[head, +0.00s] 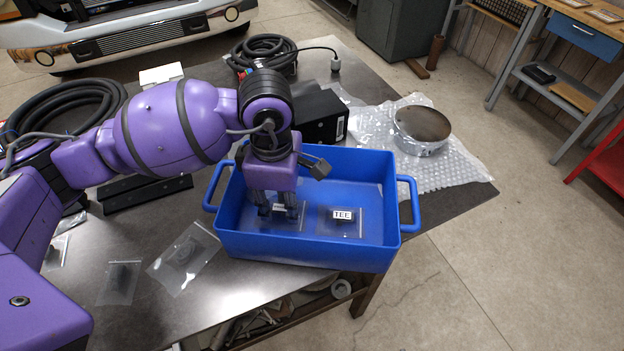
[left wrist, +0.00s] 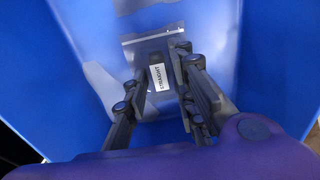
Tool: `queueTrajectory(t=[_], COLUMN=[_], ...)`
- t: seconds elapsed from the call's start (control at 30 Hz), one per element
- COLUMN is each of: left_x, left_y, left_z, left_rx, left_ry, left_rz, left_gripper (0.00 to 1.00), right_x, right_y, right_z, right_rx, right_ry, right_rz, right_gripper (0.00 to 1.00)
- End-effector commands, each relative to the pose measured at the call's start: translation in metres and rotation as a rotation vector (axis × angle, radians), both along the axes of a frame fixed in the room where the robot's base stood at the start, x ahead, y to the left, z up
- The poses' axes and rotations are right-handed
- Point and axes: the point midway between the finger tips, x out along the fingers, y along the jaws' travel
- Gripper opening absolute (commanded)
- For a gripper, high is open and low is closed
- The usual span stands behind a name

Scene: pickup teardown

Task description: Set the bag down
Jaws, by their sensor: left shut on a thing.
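My left gripper (head: 278,213) reaches down inside the blue bin (head: 300,247) and is shut on a clear bag. The bag (left wrist: 157,50) has a white label reading STRAIGHT and a small dark part, between my fingers in the left wrist view. In the head view the bag (head: 291,222) is low in the bin's left half, partly hidden by the fingers. I cannot tell whether all of it rests on the floor. A second clear bag, labelled TEE (head: 342,215), lies on the bin floor to the right. My right gripper is out of view.
The bin stands near the front edge of a dark table (head: 440,215). Two clear bags (head: 184,257) (head: 120,283) lie left of it. Behind are a black box (head: 320,117) and coiled hoses (head: 265,50). Bubble wrap (head: 458,165) with a round metal part (head: 422,127) lies behind right.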

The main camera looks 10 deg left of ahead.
Motion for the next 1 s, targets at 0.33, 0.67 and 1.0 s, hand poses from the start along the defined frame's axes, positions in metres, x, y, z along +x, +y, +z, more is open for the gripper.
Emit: queueTrajectory(t=[0.33,0.67,1.0], left_x=[-0.003,-0.001,0.000], left_y=[0.001,0.001,0.001], left_z=[-0.005,0.002,0.067], left_rx=[0.002,0.002,0.002], left_ry=[0.010,0.005,0.000], left_rz=[0.002,0.002,0.001], left_gripper=[0.43,0.43,0.43], right_x=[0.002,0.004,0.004], right_y=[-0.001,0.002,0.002], right_z=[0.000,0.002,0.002], right_rx=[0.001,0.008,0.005], right_ry=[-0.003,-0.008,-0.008], right_rz=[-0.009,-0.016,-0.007], right_gripper=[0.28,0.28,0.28])
